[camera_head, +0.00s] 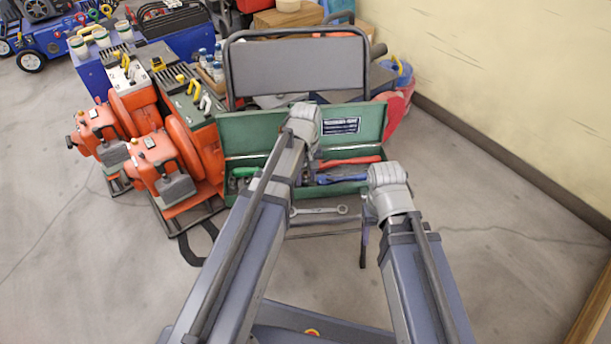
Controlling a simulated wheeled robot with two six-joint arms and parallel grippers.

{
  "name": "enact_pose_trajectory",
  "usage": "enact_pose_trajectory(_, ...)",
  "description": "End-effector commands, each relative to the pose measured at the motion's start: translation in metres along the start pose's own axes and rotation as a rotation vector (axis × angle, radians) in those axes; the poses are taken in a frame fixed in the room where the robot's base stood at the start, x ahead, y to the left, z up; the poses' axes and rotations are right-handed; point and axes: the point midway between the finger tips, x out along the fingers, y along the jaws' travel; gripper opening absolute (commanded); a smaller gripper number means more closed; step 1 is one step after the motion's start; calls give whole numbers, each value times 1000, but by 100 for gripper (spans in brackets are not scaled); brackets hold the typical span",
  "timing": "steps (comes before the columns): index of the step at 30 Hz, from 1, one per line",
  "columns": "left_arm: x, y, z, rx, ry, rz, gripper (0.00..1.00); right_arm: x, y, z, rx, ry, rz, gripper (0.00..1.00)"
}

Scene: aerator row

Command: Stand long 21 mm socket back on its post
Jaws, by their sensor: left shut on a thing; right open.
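An open green toolbox (357,113) stands on a low surface ahead, with its lid up at the back. My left gripper (313,168) is over the toolbox, mostly hidden behind its own wrist and arm. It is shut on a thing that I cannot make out. My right gripper (365,240) is open, with its dark fingers pointing down, in front of the toolbox's right end. I cannot pick out the long 21 mm socket or its post; my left arm covers part of the box.
Red-handled (350,161) and blue-handled (342,178) tools lie in the toolbox. A wrench (318,210) lies in front of it. Floor at right (500,240) is clear up to the wall.

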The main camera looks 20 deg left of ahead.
Motion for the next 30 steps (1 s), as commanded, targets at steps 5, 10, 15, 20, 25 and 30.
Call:
enact_pose_trajectory(5, 2, 0, 0, 0, 1, 0, 42, 2, 0, 0, 0, 0, 0, 62)
enact_pose_trajectory(10, 2, 0, 0, 0, 0, 0, 61, 2, 0, 0, 0, 0, 0, 62)
enact_pose_trajectory(15, 2, 0, 0, 0, 0, 1, 73, 2, 0, 0, 0, 0, 0, 62)
enact_pose_trajectory(20, 2, 1, 0, 1, 0, 3, 73, 2, 0, 0, -1, 0, -1, 62)
enact_pose_trajectory(25, -9, 2, 0, 1, 0, 4, 73, -9, 1, 1, 1, 0, 0, 62)
enact_pose_trajectory(30, -33, 2, 0, 1, 0, 4, 73, -32, 4, 2, 5, -2, 3, 62)
